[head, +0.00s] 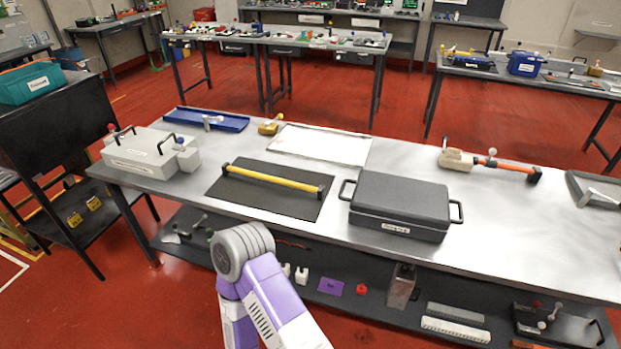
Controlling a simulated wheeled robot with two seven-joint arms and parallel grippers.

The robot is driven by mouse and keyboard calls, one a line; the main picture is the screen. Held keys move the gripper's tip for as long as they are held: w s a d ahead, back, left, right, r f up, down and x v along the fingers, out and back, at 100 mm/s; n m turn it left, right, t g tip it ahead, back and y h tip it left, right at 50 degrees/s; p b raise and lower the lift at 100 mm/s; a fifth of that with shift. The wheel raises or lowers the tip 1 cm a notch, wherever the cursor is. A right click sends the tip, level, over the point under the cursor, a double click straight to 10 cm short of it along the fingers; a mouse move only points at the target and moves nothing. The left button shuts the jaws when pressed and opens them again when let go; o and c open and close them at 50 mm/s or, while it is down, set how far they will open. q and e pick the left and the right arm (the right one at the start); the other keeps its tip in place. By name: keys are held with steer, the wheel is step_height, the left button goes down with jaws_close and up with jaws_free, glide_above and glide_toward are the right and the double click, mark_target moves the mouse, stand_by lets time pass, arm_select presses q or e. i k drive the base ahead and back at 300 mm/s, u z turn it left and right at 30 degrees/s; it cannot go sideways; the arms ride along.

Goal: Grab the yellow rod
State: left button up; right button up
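The yellow rod (276,178) has black ends and lies on a dark flat mat (258,200) on the metal workbench (330,228). It runs slightly diagonally, its left end farther back than its right end. Nothing is holding it. A purple and grey link of one of my arms rises from the bottom edge in front of the bench. Neither of my grippers shows in this view.
A dark grey case (400,200) with side handles stands right of the mat. A light grey box (148,152) with black handles stands to the left. A white sheet (320,146) and a blue tray (206,121) lie behind. An orange-handled tool (510,166) lies at right.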

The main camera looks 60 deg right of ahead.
mark_target(320, 191)
steer(key=z, duration=1.6)
steer(key=k, duration=1.1)
steer(key=u, duration=0.75)
steer(key=i, duration=1.15)
steer(key=z, duration=0.35)
